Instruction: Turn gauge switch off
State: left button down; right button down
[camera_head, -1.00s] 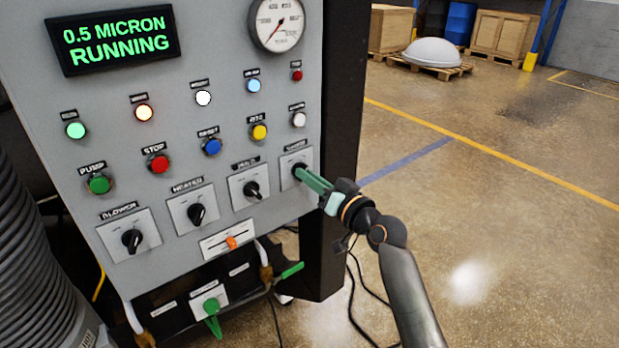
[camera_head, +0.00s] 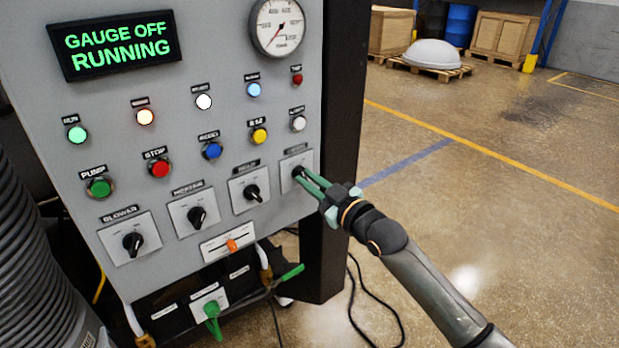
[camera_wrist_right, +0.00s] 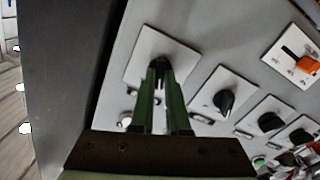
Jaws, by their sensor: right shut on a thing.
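The gauge switch (camera_head: 298,171) is a dark rotary knob on a light plate at the right end of the panel's knob row. My right gripper (camera_head: 303,176) reaches it from the right, its green fingers closed around the knob. In the right wrist view the fingers (camera_wrist_right: 162,75) hold the gauge switch (camera_wrist_right: 160,66), mostly hidden between them. The display (camera_head: 118,45) reads "GAUGE OFF RUNNING" in green. My left gripper does not show.
To the left are more rotary knobs, the nearest a black one (camera_head: 252,192). Buttons and lamps sit above, with a round dial (camera_head: 278,27) at the top. An orange slider (camera_head: 231,245) and green-handled valves lie below. Open floor lies right of the cabinet.

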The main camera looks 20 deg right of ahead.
jog(key=shift+n, duration=0.8)
jog(key=c, duration=0.9)
grip_release()
jog(key=v, duration=1.2)
jog(key=shift+s+b, duration=0.25)
jog(key=shift+b, duration=0.05)
